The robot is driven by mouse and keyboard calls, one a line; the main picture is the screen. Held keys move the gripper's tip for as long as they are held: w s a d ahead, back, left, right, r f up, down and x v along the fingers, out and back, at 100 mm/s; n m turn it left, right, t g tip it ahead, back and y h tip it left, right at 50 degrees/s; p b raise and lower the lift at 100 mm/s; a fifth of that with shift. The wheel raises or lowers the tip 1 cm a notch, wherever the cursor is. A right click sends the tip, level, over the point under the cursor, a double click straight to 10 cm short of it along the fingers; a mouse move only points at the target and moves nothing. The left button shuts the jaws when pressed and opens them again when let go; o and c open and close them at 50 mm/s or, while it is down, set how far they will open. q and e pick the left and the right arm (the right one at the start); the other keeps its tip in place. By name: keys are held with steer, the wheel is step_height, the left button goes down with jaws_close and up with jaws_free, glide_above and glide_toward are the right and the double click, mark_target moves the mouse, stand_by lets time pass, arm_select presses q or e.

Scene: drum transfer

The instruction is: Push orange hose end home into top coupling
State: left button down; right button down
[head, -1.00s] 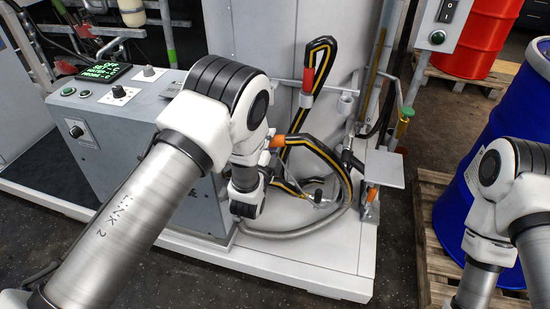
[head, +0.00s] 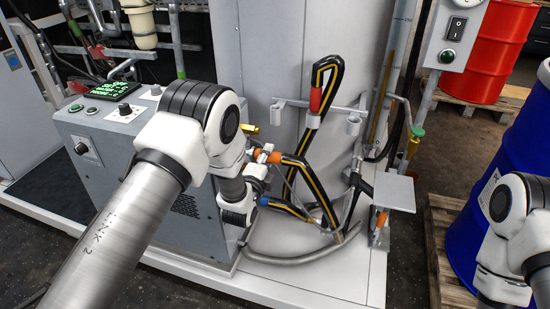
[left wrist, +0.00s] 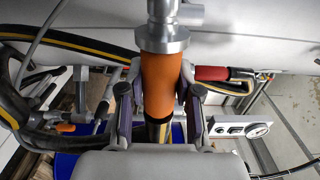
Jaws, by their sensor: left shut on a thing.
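My left gripper (left wrist: 160,92) is shut on the orange hose end (left wrist: 161,82), with one finger on each side of it in the left wrist view. The orange end meets a silver metal coupling (left wrist: 163,40) in line with it; I cannot tell how deep it sits. In the head view the orange hose end (head: 275,157) shows beside my left gripper (head: 263,158), and its black and yellow hose (head: 303,166) runs off to the right. The coupling there is mostly hidden by my arm. My right gripper is outside the views; only its arm shows.
A hose with a red sleeve (head: 315,99) hangs on a rack (head: 353,124). A blue hose fitting (head: 264,201) lies below my gripper. The grey control cabinet (head: 150,160) is at left, a blue drum (head: 500,170) on a pallet (head: 440,260) at right.

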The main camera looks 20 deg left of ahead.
mark_target(251, 158)
arm_select(q)
steer(key=shift+a, duration=0.1)
steer(key=shift+w+a, duration=0.1)
steer(key=shift+a, duration=1.95)
steer(key=shift+r, duration=0.1)
steer(key=c, duration=0.7)
jaws_free()
steer(key=shift+a, duration=0.1)
steer(key=s, duration=1.2)
steer(key=shift+a, duration=0.2)
